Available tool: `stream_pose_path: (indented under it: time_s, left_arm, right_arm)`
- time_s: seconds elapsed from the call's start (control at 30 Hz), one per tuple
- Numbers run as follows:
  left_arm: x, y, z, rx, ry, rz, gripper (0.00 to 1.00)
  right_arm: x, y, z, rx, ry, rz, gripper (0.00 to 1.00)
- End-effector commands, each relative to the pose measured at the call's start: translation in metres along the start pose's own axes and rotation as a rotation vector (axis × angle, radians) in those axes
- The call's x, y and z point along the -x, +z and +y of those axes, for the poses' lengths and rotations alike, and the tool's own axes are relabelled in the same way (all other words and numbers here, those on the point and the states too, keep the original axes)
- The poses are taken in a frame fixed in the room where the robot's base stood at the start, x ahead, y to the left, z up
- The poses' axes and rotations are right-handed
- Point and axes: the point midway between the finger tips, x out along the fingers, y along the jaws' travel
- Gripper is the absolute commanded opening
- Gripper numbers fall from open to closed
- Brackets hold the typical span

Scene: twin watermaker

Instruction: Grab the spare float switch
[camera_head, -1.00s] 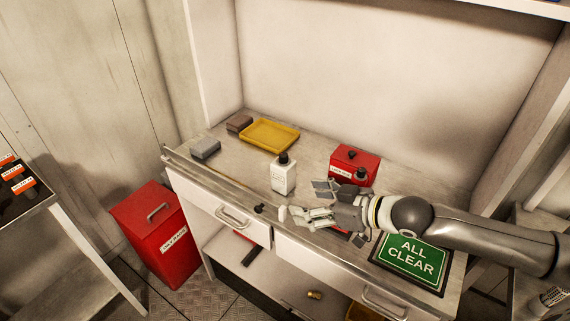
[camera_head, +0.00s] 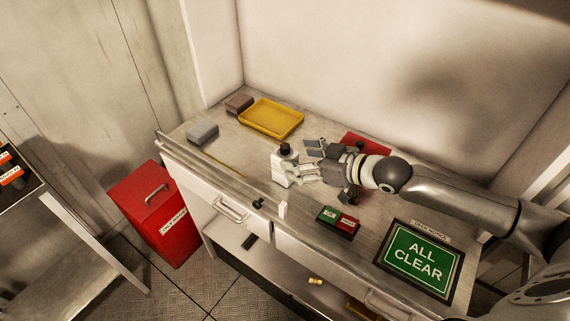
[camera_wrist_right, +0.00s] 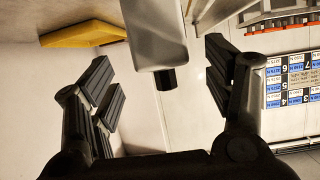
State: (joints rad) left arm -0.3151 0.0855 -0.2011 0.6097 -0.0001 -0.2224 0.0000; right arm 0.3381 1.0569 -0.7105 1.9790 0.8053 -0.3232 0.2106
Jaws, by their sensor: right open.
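No part in view is clearly recognisable as the float switch. A small black piece (camera_head: 258,204) and a small white piece (camera_head: 283,209) sit at the counter's front edge; I cannot tell what they are. My right gripper (camera_head: 308,162) is open over the counter, its fingers pointing left at a white bottle (camera_head: 282,172) with a black cap. In the right wrist view the bottle (camera_wrist_right: 155,30) shows ahead, between the lines of the open fingers (camera_wrist_right: 157,75); I cannot tell whether they touch it. My left gripper is not in view.
The counter (camera_head: 210,155) holds a yellow tray (camera_head: 270,118), a grey block (camera_head: 202,132), a brown block (camera_head: 239,104), a green-and-red box (camera_head: 339,221) and an ALL CLEAR sign (camera_head: 418,260). A red box (camera_head: 365,143) is partly hidden by my gripper. A red bin (camera_head: 155,210) stands left.

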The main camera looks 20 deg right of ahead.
Motion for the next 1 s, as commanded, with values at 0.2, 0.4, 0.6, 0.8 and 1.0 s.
stream_pose_path:
  time_s: [0.2,0.4,0.6,0.8,1.0]
  left_arm:
    - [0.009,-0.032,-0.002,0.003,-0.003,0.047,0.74]
    - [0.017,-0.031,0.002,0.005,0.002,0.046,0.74]
    - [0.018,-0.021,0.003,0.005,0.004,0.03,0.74]
    - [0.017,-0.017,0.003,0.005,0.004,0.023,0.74]
    - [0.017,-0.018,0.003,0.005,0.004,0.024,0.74]
  right_arm:
    - [-0.016,-0.007,-0.001,-0.002,-0.001,0.004,0.74]
    - [-0.041,-0.008,-0.001,-0.002,-0.001,0.003,0.74]
    - [-0.052,-0.007,-0.001,0.0,-0.001,0.001,0.74]
    - [-0.052,-0.006,-0.001,0.001,0.0,0.001,0.74]
    - [-0.052,-0.006,-0.001,0.001,0.0,0.001,0.48]
